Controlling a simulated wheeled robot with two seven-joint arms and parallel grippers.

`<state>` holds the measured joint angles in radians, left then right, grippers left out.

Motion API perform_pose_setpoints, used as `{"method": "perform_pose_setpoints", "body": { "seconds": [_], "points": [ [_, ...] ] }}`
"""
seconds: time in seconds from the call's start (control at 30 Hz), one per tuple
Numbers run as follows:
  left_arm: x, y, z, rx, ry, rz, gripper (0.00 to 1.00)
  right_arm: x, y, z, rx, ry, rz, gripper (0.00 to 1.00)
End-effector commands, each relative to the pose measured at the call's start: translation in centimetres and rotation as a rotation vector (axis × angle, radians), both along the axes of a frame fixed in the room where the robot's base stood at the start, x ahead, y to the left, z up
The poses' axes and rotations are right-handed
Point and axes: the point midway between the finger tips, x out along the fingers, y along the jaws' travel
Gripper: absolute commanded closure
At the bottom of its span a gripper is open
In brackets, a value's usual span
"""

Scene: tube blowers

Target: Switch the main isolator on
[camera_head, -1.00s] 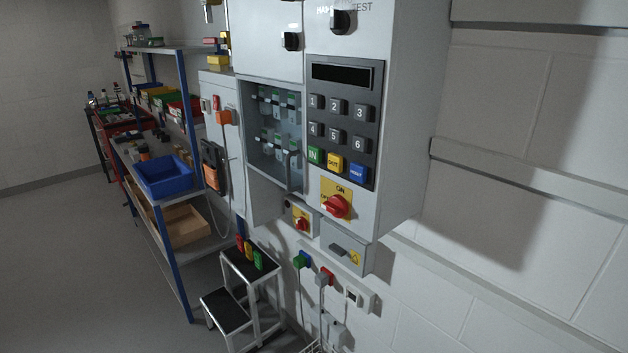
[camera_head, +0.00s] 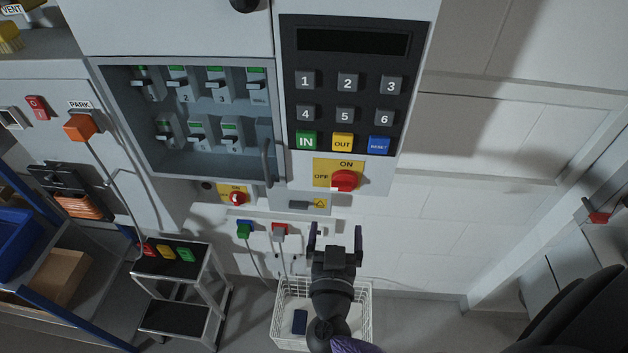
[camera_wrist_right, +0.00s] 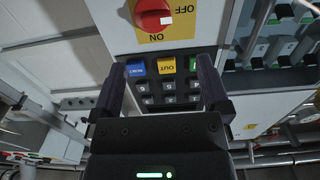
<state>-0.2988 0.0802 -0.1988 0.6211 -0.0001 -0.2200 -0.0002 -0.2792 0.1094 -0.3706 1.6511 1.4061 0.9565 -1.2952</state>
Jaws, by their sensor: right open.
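A red rotary knob (camera_head: 343,181) sits on a yellow ON/OFF plate (camera_head: 325,167) below the keypad. Its white mark is on the OFF side. The knob also shows upside down at the top of the right wrist view (camera_wrist_right: 153,14), where its white mark again faces OFF. A smaller red knob on a yellow plate (camera_head: 237,198) is lower left; I cannot read which is named main isolator. My right gripper (camera_head: 336,236) is open and empty, below and apart from the large knob. In the right wrist view the open fingers (camera_wrist_right: 160,85) frame part of the keypad. My left gripper is out of view.
The keypad (camera_head: 345,90) is above the knob. A recessed breaker box (camera_head: 107,95) with a handle (camera_head: 267,163) is to the left. A white basket (camera_head: 282,328) stands below my gripper, and a step stool (camera_head: 172,318) is at lower left. The wall to the right is mostly bare.

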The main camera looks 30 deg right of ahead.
Motion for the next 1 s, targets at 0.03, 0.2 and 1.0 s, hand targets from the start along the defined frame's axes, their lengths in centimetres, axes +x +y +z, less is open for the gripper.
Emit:
{"method": "perform_pose_setpoints", "body": {
  "seconds": [0.03, 0.2, 1.0],
  "points": [
    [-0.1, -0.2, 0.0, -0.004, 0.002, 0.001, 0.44, 0.5, -0.4, 0.0, -0.003, -0.002, -0.001, 0.03],
    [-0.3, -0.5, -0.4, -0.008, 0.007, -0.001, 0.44, 4.1, -2.5, 0.0, -0.005, -0.005, -0.001, 0.03],
    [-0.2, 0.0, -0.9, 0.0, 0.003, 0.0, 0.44, 8.2, -5.0, -0.1, -0.001, 0.001, 0.002, 0.43]
  ]
}}
